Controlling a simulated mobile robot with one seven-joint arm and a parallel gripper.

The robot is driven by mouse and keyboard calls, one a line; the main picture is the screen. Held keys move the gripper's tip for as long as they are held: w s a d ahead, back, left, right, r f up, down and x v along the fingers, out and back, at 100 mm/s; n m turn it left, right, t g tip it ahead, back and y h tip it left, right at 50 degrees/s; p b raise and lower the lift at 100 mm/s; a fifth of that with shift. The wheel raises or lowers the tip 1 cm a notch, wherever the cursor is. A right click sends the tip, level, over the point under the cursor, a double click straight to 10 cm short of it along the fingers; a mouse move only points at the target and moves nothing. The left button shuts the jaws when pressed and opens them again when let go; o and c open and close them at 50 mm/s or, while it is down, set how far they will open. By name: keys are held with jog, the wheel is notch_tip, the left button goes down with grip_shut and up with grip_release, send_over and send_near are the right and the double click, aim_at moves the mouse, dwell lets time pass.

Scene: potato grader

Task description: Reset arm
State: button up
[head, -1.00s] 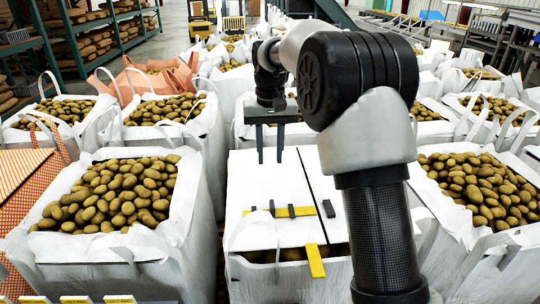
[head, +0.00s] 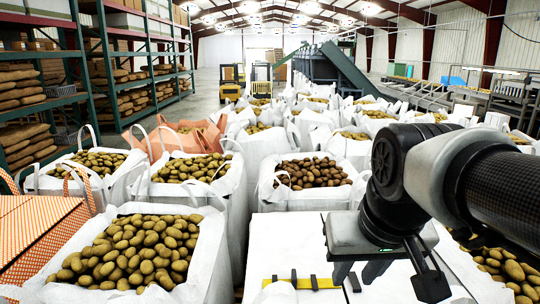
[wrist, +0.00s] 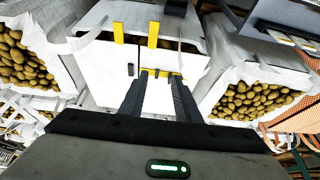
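My gripper (head: 388,280) is at the lower right of the head view, above the white board (head: 285,240) that covers one bulk bag. In the wrist view its two fingers (wrist: 157,85) stand apart with nothing between them, so it is open and empty. A yellow bar with black blocks (head: 302,283) lies on the board. In the wrist view this bar (wrist: 172,74) shows beyond the fingertips, partly hidden by them. Two yellow strips (wrist: 118,32) and (wrist: 153,34) and a small black block (wrist: 130,69) also show there.
Open white bags of potatoes stand on both sides, such as the left one (head: 130,252) and the one behind the board (head: 312,172). An orange bag (head: 182,138) and green racks (head: 95,60) are at the left. A forklift (head: 262,80) stands far back.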

jog(key=s+f+t, duration=0.1)
jog(key=s+f, duration=0.2)
jog(key=s, duration=0.2)
notch_tip(320, 180, up, 18)
jog(key=p, duration=1.7)
jog(key=shift+w+d, duration=0.15)
jog(key=shift+d, duration=0.15)
jog(key=shift+f, duration=0.15)
